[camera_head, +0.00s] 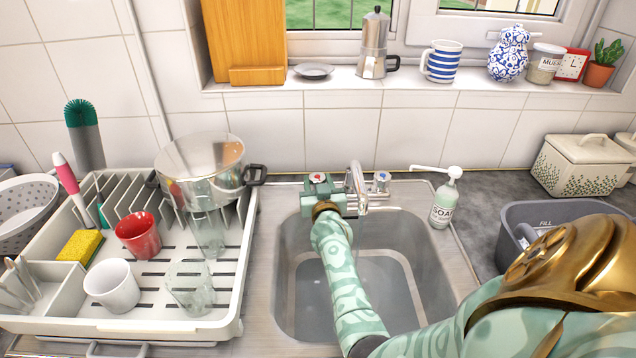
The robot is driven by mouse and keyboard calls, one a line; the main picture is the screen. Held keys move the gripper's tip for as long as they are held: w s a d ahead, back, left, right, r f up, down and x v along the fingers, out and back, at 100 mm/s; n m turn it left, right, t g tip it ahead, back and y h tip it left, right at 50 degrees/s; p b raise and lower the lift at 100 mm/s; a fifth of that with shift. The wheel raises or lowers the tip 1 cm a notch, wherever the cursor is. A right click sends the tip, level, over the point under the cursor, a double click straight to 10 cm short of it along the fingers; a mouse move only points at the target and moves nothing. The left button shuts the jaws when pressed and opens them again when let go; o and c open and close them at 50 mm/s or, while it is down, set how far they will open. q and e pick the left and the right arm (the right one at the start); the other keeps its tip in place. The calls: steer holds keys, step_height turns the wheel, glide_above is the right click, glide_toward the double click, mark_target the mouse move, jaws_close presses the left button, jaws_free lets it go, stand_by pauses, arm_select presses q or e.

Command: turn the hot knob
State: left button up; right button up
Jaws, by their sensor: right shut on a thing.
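The hot knob (317,177), with a red mark on top, sits left of the chrome faucet (357,182) behind the sink. My right gripper (319,190) reaches across the sink and is shut on the hot knob. Its pale green jaws hide most of the knob, and only the top shows between them. The cold knob (382,178), with a blue mark, stands right of the faucet, clear of the gripper. My left gripper is not in view.
The sink basin (420,255) lies under my right arm. A soap bottle (444,203) stands right of the cold knob. A glass pot (203,165) with black handles rests on the white dish rack (215,325) at left. A grey tub (545,210) stands at right.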

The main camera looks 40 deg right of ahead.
steer(key=shift+d+r+y, duration=0.15)
steer(key=shift+r+y, duration=0.05)
steer(key=shift+y, duration=0.1)
steer(key=shift+s+d+n+t+y+p, duration=0.15)
steer(key=shift+n+t+y+p, duration=0.3)
steer(key=shift+n+t+y, duration=0.55)
steer(key=shift+n+t+y+b, duration=0.35)
steer(key=shift+n+y, duration=0.75)
steer(key=shift+y, duration=0.6)
steer(key=o, duration=1)
steer(key=shift+f, duration=0.1)
